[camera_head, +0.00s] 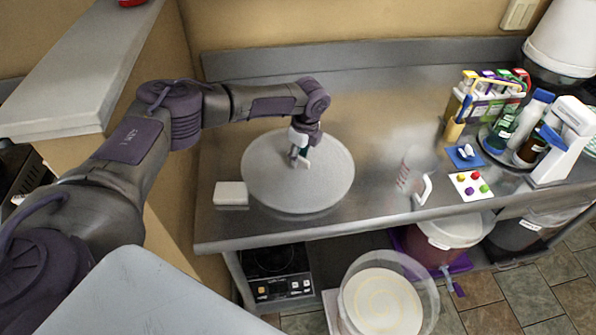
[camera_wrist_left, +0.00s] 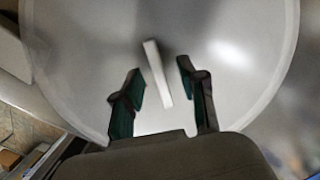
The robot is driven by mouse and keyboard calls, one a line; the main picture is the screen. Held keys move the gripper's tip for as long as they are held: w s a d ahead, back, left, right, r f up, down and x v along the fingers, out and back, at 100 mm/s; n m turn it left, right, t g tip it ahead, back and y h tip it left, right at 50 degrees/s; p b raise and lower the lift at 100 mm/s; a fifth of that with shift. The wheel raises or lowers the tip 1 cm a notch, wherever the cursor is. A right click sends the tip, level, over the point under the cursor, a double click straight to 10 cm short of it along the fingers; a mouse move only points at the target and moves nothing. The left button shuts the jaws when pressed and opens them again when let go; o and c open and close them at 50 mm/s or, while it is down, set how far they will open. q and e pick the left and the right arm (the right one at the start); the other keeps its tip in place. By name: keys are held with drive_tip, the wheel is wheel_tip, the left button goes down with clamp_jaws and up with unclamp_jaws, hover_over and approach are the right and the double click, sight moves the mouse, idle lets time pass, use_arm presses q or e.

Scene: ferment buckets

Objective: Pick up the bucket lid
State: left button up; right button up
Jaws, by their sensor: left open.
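The bucket lid is a large round grey-white disc (camera_head: 325,185) lying flat on the steel counter in the head view. It fills most of the left wrist view (camera_wrist_left: 85,40), where a narrow white raised bar (camera_wrist_left: 157,72) stands near its middle. My left gripper (camera_head: 301,158) is over the lid, pointing down. In the left wrist view its two dark green-tipped fingers (camera_wrist_left: 162,82) are apart, with the white bar between them in the picture. I cannot tell whether the fingers touch the bar or how low they are. My right gripper is not in view.
A white block (camera_head: 231,194) is left of the lid on the steel counter (camera_head: 385,100). A clear jug (camera_head: 412,172), a card with coloured balls (camera_head: 470,186) and a bottle rack (camera_head: 490,95) stand to the right. An open clear bucket (camera_head: 383,300) is below the counter's front.

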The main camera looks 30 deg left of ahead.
use_arm(q)
drive_tip(key=shift+f, duration=0.1)
clamp_jaws()
idle(0.5)
